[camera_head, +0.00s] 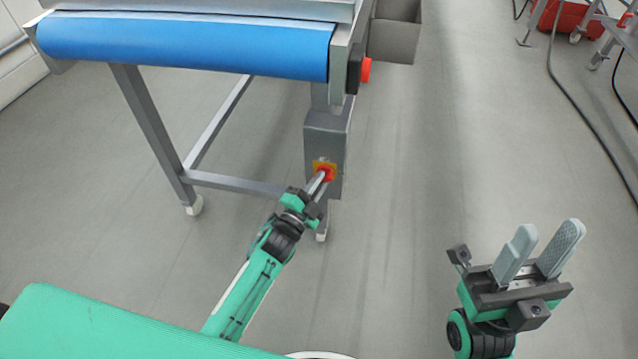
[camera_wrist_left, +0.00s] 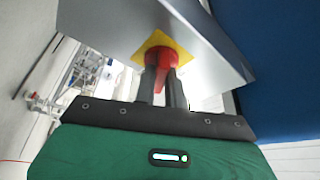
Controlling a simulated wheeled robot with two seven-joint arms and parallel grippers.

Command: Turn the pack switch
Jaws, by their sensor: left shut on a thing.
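The pack switch (camera_head: 327,173) is a red rotary knob on a yellow plate. It sits on a grey metal box (camera_head: 325,135) fixed to the conveyor's leg. My left gripper (camera_head: 318,183) reaches up to it from below and is shut on the red knob. In the left wrist view the red knob (camera_wrist_left: 160,62) shows between the two dark fingers, with the yellow plate (camera_wrist_left: 181,48) behind it. The fingers hide part of the knob. My right gripper (camera_head: 540,250) is at the lower right, empty, its two grey fingers apart, far from the switch.
The conveyor with a blue belt (camera_head: 190,45) stands above the switch on grey legs. A red button (camera_head: 366,70) sits at its right end, near a grey bin (camera_head: 395,40). Cables and a red case (camera_head: 570,17) lie at the upper right. The grey floor between is clear.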

